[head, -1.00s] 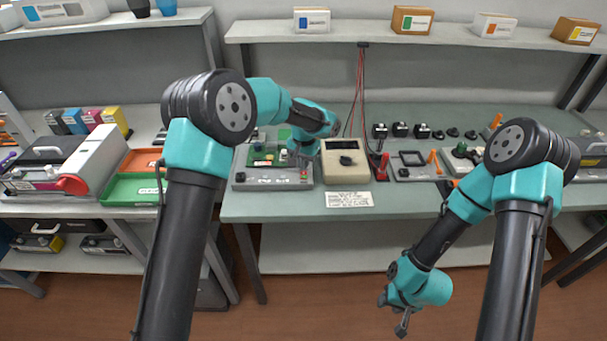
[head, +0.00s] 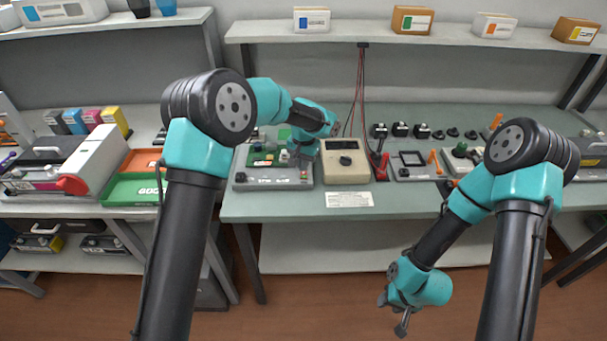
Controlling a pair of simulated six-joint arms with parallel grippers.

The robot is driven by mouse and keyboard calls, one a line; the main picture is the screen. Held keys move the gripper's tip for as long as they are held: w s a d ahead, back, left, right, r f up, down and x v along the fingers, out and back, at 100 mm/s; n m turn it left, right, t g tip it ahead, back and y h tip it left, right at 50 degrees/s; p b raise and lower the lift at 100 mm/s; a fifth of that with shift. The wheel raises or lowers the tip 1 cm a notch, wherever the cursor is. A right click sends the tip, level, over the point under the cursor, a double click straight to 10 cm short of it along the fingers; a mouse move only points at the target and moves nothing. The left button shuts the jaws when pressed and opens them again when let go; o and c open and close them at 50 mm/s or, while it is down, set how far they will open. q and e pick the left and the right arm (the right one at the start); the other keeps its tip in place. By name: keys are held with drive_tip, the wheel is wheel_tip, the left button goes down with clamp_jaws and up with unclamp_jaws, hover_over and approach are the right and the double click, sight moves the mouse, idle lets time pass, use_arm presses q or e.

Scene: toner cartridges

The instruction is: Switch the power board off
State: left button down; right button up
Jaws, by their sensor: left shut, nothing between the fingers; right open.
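The power board (head: 265,182) is a grey panel with a green circuit board on its back part, on the left end of the green-topped bench. A small red and green switch or lamp (head: 304,174) sits near its right front corner. My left gripper (head: 303,163) is shut and empty, pointing down just above that corner; whether it touches the switch cannot be told. The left wrist hides part of the board's back right. My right gripper (head: 402,329) is open and empty, low in front of the bench.
A beige meter (head: 345,160) stands right beside the board, with red and black cables rising behind it. A white label (head: 349,199) lies in front of it. Black parts and a grey fixture (head: 412,172) fill the bench to the right. A green tray (head: 133,189) lies left.

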sight(304, 173)
use_arm(q)
drive_tip(key=shift+f, duration=1.35)
idle(1.4)
drive_tip(key=shift+r, duration=0.1)
drive_tip(key=shift+r, duration=3.45)
